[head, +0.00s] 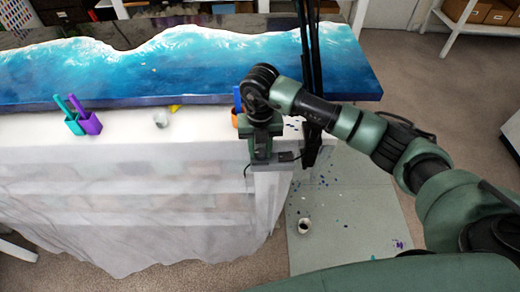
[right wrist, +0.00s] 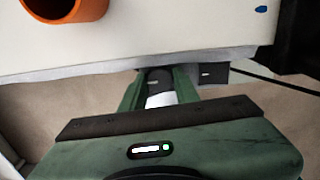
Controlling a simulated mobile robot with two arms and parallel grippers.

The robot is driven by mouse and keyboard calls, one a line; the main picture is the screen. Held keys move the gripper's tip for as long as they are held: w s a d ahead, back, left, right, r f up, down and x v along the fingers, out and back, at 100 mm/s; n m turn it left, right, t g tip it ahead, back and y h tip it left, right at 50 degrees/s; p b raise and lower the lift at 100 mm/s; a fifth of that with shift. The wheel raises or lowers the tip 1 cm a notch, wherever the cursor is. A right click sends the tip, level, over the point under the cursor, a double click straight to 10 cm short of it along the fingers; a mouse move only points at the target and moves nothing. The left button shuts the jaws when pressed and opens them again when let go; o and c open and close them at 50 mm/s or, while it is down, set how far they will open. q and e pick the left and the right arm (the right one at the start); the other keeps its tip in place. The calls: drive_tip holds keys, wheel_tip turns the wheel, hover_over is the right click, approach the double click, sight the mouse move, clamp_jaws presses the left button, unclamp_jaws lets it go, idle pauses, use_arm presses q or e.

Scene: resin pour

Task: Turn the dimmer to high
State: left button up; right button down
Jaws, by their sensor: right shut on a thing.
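My right gripper (head: 262,153) is at the front right edge of the white-covered table, pointing down beside the cloth. In the right wrist view its two green fingers (right wrist: 159,80) are shut on a small dark and pale part, which I take to be the dimmer's knob (right wrist: 158,86). A dark box, apparently the dimmer (right wrist: 214,73), shows just right of the fingers with a black cord running off. In the head view the dimmer (head: 287,156) is a small dark shape by the gripper. The knob's setting cannot be read. My left gripper is out of view.
An orange cup (right wrist: 68,8) stands on the table (right wrist: 150,45) close to the gripper. Black upright poles (head: 310,70) stand just right of it. A blue resin slab (head: 190,65) lies behind purple and teal cups (head: 88,124). A small cup (head: 304,227) is on the floor sheet.

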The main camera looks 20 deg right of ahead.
sight(260, 152)
drive_tip(key=m, duration=0.5)
drive_tip(key=shift+w+r+m, duration=0.1)
drive_tip(key=shift+m, duration=0.2)
drive_tip(key=m, duration=0.5)
drive_tip(key=shift+m, duration=0.4)
drive_tip(key=c, duration=1.3)
unclamp_jaws()
drive_tip(key=shift+r, duration=0.1)
wheel_tip(260, 152, up, 8)
drive_tip(key=shift+f+b, duration=0.15)
drive_tip(key=shift+b, duration=0.55)
